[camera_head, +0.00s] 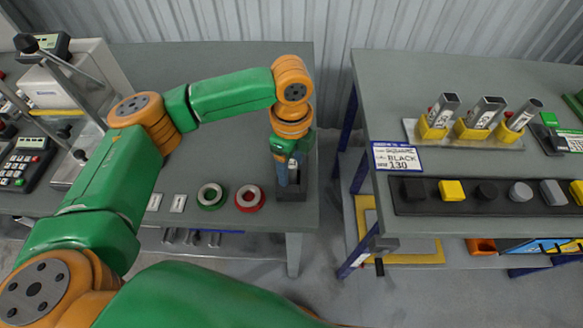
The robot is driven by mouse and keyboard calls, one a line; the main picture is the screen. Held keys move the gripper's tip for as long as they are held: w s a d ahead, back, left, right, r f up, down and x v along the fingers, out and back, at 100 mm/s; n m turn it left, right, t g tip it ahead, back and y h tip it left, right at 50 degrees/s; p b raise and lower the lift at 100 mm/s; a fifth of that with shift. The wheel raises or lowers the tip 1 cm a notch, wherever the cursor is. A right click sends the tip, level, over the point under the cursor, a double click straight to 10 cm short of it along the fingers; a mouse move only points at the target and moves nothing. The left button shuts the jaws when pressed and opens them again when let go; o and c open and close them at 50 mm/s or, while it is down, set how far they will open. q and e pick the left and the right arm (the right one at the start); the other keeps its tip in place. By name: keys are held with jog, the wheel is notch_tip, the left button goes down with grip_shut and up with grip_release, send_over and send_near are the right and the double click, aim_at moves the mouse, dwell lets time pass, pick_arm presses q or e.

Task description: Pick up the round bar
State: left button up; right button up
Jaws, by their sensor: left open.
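Three metal bars stand tilted in yellow holders on a plate on the right table. The rightmost one looks like the round bar (525,114); the other two, a left bar (443,109) and a middle bar (485,112), look square-edged. My left gripper (289,174) points down at the right end of the left table, over a dark block (292,193). It is open, but its fingertips are small and partly hidden. It is well to the left of the bars, across the gap between the tables. My right gripper is not in view.
A dark tray (440,208) with several black, yellow and grey pieces lies in front of the bars. A label sign (398,157) reads BLACK 130. A green ring (210,196) and a red ring (250,198) lie left of my gripper. A gap separates the tables.

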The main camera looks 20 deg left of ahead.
pick_arm(q)
jog(key=shift+w+f, duration=0.15)
jog(key=shift+f, duration=0.05)
grip_shut()
jog(key=shift+r, duration=0.15)
